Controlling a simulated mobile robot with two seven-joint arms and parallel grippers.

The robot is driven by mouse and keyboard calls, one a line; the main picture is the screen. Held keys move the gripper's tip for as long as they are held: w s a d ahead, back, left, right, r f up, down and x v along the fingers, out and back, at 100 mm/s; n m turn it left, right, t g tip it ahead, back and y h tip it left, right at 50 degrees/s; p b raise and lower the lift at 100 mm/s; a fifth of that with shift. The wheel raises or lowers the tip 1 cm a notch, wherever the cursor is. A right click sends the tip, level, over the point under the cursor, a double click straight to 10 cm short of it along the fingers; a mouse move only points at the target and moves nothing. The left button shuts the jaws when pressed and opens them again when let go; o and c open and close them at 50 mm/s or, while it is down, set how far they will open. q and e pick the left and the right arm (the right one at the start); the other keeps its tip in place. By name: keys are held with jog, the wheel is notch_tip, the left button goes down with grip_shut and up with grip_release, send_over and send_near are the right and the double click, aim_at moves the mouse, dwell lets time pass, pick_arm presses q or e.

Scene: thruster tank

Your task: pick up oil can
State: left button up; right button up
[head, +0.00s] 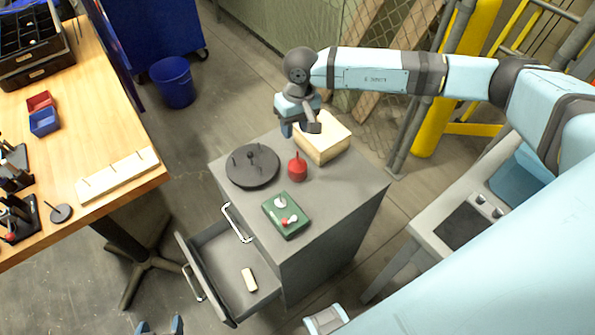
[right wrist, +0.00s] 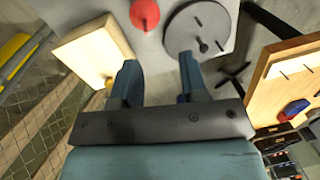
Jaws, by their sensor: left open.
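The red oil can (head: 297,169), with a short pointed top, stands upright on the grey cabinet top (head: 340,190). It also shows at the top edge of the right wrist view (right wrist: 145,13), partly cut off by the frame. My right gripper (head: 298,128) hangs above the back of the cabinet, behind the can and beside the wooden box. In the right wrist view its two fingers (right wrist: 158,70) are apart with nothing between them, and the can lies beyond their tips. My left gripper (head: 160,326) is open at the bottom edge, with only its fingertips showing.
A dark round plate with pegs (head: 252,166), a green box with knobs (head: 285,215) and a pale wooden box (head: 324,138) surround the can. The cabinet's drawer (head: 225,270) is open, with a white block (head: 249,279) inside. A wooden workbench (head: 85,130) stands left.

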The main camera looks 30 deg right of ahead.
jog(key=d, duration=0.2)
send_over(298, 160)
jog(key=shift+n+h, duration=0.3)
jog(key=shift+h, duration=0.1)
jog(key=f, duration=0.5)
jog(key=f+p, duration=0.1)
jog(key=f, duration=0.2)
jog(key=shift+w+d, duration=0.15)
jog(key=shift+d, duration=0.1)
notch_tip(298, 160, down, 4)
jog(key=shift+a+f+p, duration=0.1)
jog(key=shift+a+p, duration=0.05)
jog(key=shift+p, duration=0.35)
jog(key=shift+f, duration=0.55)
grip_shut()
